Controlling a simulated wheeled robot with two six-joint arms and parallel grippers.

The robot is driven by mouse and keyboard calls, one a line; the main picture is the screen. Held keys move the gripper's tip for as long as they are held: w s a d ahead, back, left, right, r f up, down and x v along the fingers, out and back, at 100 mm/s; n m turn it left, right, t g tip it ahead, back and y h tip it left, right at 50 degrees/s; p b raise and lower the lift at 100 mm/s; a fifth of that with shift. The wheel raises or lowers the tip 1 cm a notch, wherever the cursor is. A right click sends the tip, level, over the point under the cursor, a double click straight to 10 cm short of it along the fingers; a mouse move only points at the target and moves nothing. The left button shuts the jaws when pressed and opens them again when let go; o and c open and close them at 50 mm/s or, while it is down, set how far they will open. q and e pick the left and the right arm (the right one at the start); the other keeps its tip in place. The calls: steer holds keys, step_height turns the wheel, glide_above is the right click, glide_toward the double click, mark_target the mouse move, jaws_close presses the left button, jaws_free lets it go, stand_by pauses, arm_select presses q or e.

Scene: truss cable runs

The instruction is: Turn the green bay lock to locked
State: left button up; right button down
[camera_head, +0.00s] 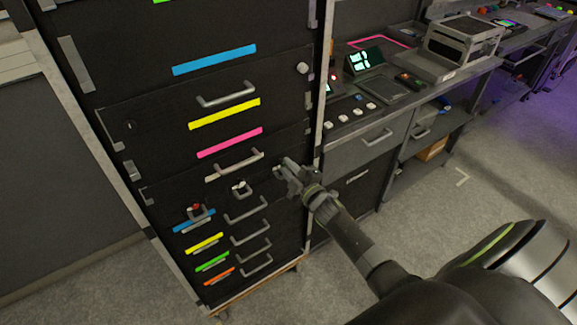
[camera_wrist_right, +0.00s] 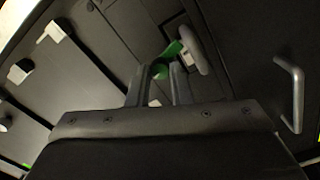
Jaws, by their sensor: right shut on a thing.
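The green bay lock (camera_wrist_right: 160,70) shows in the right wrist view as a small green piece with a green part extending up and to the right. My right gripper (camera_wrist_right: 160,86) has its two fingers on either side of the lock's lower end and is shut on it. In the head view my right gripper (camera_head: 285,169) is against the right side of the dark cabinet front (camera_head: 290,125), and it hides the lock there. Whether the lock is at locked cannot be read. My left gripper is not in view.
A pale drawer handle (camera_wrist_right: 292,95) stands to the right of the lock in the wrist view. Drawers with coloured strips, such as the pink strip (camera_head: 230,142), fill the cabinet front. A workbench (camera_head: 365,122) with devices stands right of the cabinet. The grey floor (camera_head: 480,165) is open further right.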

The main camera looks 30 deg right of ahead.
steer(key=shift+m+p, duration=0.65)
steer(key=shift+m, duration=1.05)
steer(key=shift+f, duration=0.1)
steer(key=c, duration=1.3)
jaws_free()
steer(key=s+d+b, duration=0.1)
steer(key=s+b, duration=0.1)
steer(key=s, duration=1.5)
steer(key=shift+s+d, duration=0.2)
